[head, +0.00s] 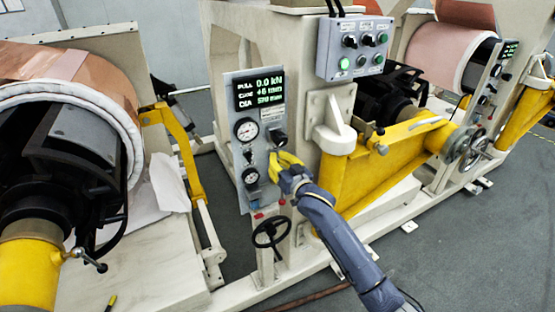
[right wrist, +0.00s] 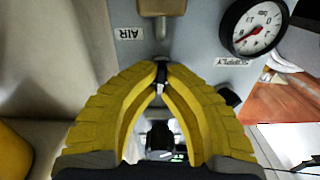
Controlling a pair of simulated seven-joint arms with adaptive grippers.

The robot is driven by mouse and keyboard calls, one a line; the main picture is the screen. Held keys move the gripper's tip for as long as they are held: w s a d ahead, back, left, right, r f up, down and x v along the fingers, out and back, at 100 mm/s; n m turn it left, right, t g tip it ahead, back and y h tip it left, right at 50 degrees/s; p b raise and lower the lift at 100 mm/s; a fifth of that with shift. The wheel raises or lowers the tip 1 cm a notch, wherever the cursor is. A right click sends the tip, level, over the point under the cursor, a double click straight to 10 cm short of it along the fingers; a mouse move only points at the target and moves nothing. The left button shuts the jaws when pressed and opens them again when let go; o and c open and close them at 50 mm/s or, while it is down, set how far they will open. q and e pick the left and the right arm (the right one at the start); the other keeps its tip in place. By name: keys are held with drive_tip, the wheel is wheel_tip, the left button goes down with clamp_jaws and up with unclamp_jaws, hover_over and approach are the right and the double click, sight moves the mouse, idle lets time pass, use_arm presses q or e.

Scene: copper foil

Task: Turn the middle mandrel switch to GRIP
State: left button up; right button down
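The middle mandrel switch appears to be the black knob (head: 280,137) on the grey panel (head: 232,118) of the middle stand, under a small label too small to read. A black knob (right wrist: 160,136) shows beyond my fingers in the right wrist view; its pointer setting is unclear. My right gripper (head: 274,158) is just below the switch, close to the panel. A yellow, dark-tipped piece (head: 111,303) at the bottom edge seems to be my left gripper, mostly cut off.
The panel carries a lit display (head: 259,92), an upper gauge (head: 246,130) and a lower supply gauge (head: 250,175). A black handwheel (head: 271,232) stands below. A switch box (head: 356,50) and a yellow arm (head: 350,185) are to the right. A copper roll (head: 105,72) is left.

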drive_tip(key=n, duration=0.2)
drive_tip(key=r+n, duration=0.1)
drive_tip(key=shift+a+n, duration=0.1)
drive_tip(key=shift+n, duration=0.3)
drive_tip(key=shift+a+n, duration=0.15)
drive_tip(key=shift+n, duration=1.45)
drive_tip(key=c, duration=1.5)
unclamp_jaws()
drive_tip(key=shift+s+a+f, duration=0.1)
drive_tip(key=shift+f, duration=0.15)
drive_tip(key=shift+c, duration=0.2)
drive_tip(key=shift+f, duration=0.15)
drive_tip(key=shift+s+d, duration=0.35)
drive_tip(key=shift+s, duration=0.2)
drive_tip(key=v, duration=1)
drive_tip(key=shift+s+d, duration=0.15)
drive_tip(key=shift+s, duration=0.2)
